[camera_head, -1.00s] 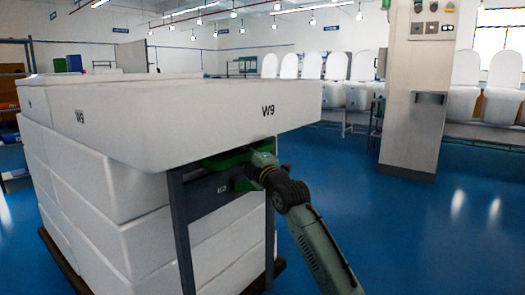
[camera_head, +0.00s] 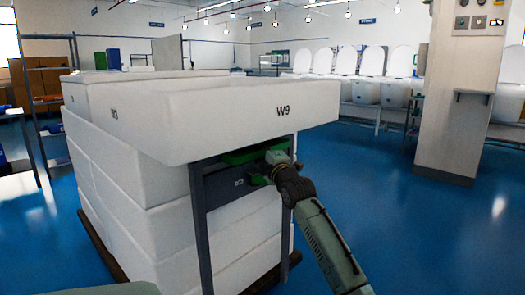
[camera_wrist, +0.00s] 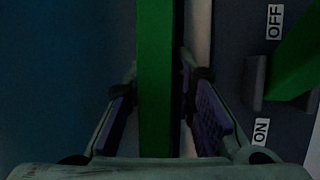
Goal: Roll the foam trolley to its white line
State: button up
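The foam trolley (camera_head: 207,240) stands ahead, stacked with large white foam blocks (camera_head: 130,205). A wide block marked W9 (camera_head: 240,115) lies across its top and overhangs the dark end frame. My gripper (camera_head: 268,167) reaches that frame under the overhang, beside green parts. In the wrist view a green handle bar (camera_wrist: 158,90) runs between my gripper's two fingers (camera_wrist: 160,85). A green lever (camera_wrist: 294,65) sits right of the bar, between OFF and ON labels. No white line shows.
Blue floor lies open right of the trolley, up to a pale pillar (camera_head: 455,130). White toilets (camera_head: 372,80) line a bench behind. A shelf rack (camera_head: 45,100) stands at the left, close to the trolley's far side.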

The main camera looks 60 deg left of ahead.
jog(key=o, duration=0.4)
jog(key=shift+s+a+f, duration=0.1)
jog(key=shift+s+a, duration=0.15)
jog(key=shift+s, duration=0.2)
jog(key=shift+c, duration=0.2)
jog(key=shift+w, duration=0.1)
jog(key=shift+w+d, duration=0.1)
jog(key=shift+d, duration=0.3)
jog(key=v, duration=1.1)
jog(key=shift+d, duration=0.15)
